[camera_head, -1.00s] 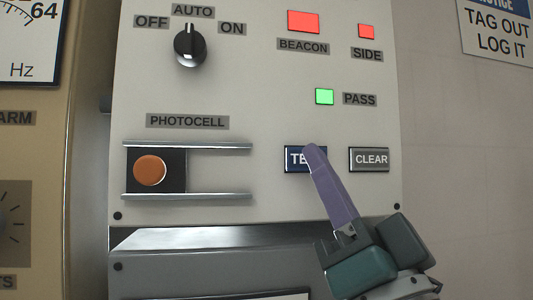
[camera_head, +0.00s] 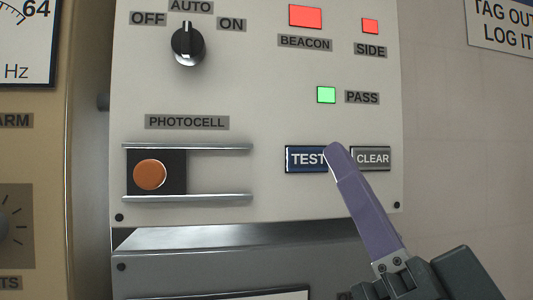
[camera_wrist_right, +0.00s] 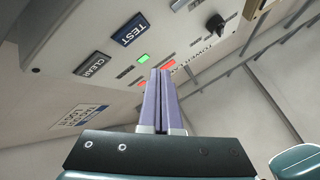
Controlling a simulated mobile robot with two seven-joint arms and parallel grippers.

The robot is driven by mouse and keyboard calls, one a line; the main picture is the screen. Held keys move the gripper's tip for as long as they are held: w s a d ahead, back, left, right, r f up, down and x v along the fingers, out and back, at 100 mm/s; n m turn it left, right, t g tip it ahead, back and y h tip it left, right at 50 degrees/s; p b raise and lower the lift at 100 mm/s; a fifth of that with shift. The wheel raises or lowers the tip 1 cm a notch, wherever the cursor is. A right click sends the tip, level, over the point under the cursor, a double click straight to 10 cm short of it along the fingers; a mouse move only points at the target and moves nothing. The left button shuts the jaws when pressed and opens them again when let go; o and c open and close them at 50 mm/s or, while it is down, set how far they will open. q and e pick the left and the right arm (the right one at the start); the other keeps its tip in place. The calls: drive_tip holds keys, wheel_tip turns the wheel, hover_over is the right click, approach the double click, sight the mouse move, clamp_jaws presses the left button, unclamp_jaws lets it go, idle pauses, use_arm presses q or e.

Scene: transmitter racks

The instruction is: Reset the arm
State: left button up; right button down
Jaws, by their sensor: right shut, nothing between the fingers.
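My right gripper (camera_head: 336,150) has long purple fingers, shut and empty. In the head view its fingertips overlap the right end of the blue TEST button (camera_head: 303,159), left of the grey CLEAR button (camera_head: 373,159). In the wrist view the closed fingers (camera_wrist_right: 160,75) point toward the panel, with the TEST button (camera_wrist_right: 132,29) and CLEAR button (camera_wrist_right: 92,64) to their left; the tips look clear of both buttons. The PASS lamp (camera_head: 326,95) is lit green. My left gripper is in neither view.
The panel (camera_head: 270,120) holds a black rotary knob (camera_head: 187,45) pointing up at AUTO, an orange photocell disc (camera_head: 150,174) between two rails, and red-lit BEACON (camera_head: 305,16) and SIDE (camera_head: 370,26) lamps. A metal ledge (camera_head: 220,237) lies below. Bare wall (camera_head: 470,150) is at right.

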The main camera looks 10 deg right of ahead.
idle(0.6)
drive_tip(key=s+a+f+n+g+y, duration=0.15)
drive_tip(key=f+n+g, duration=0.25)
drive_tip(key=f+g, duration=0.4)
drive_tip(key=a+f+n+g+y, duration=0.15)
drive_tip(key=f+n+g, duration=0.3)
drive_tip(key=f, duration=0.55)
drive_tip(key=s+d+f+g+h, duration=0.3)
drive_tip(key=s+d+f+g, duration=0.25)
drive_tip(key=s, duration=0.25)
drive_tip(key=s+d+f+g+h, duration=0.4)
drive_tip(key=s+d+f+g, duration=0.15)
drive_tip(key=s, duration=0.35)
wheel_tip(320, 180, up, 34)
drive_tip(key=a+p, duration=0.1)
drive_tip(key=p, duration=3.3)
drive_tip(key=shift+m, duration=0.35)
drive_tip(key=shift+f, duration=0.1)
